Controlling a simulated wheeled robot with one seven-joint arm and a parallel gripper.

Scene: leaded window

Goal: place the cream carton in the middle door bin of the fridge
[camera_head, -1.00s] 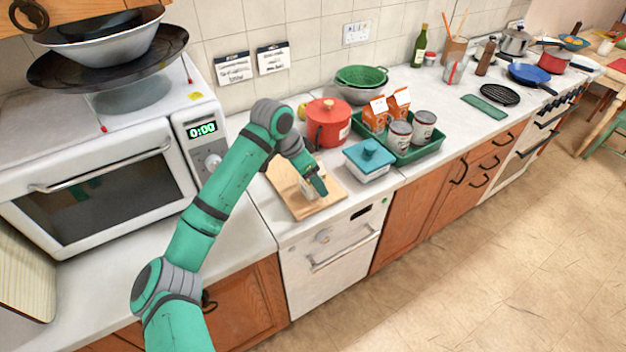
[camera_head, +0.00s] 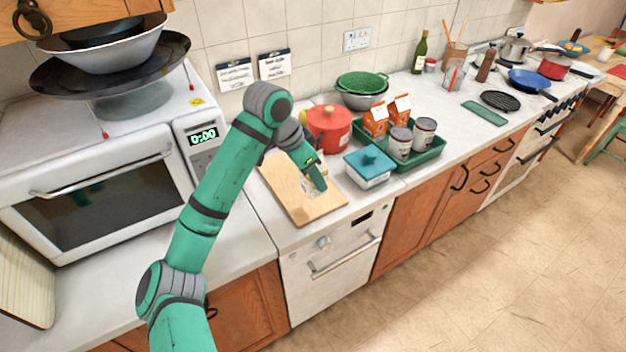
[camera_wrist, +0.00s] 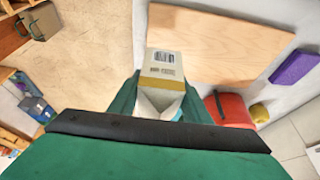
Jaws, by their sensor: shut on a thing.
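My gripper (camera_head: 314,174) is over the wooden cutting board (camera_head: 290,200) on the counter. In the wrist view its two fingers (camera_wrist: 160,95) are shut on a small pale carton (camera_wrist: 163,66) with a barcode and a yellow band, which I take to be the cream carton. In the head view the carton is mostly hidden by my gripper. In the wrist view the carton stands out against the board (camera_wrist: 220,42); its exact height above it is hard to tell. No fridge or door bin shows clearly in either view.
Close by stand a red pot (camera_head: 328,126), a teal-lidded dish (camera_head: 369,166) and a green tray (camera_head: 434,151) with orange cartons and tins. A microwave (camera_head: 95,185) is at the left. Open floor (camera_head: 480,270) lies in front of the counter.

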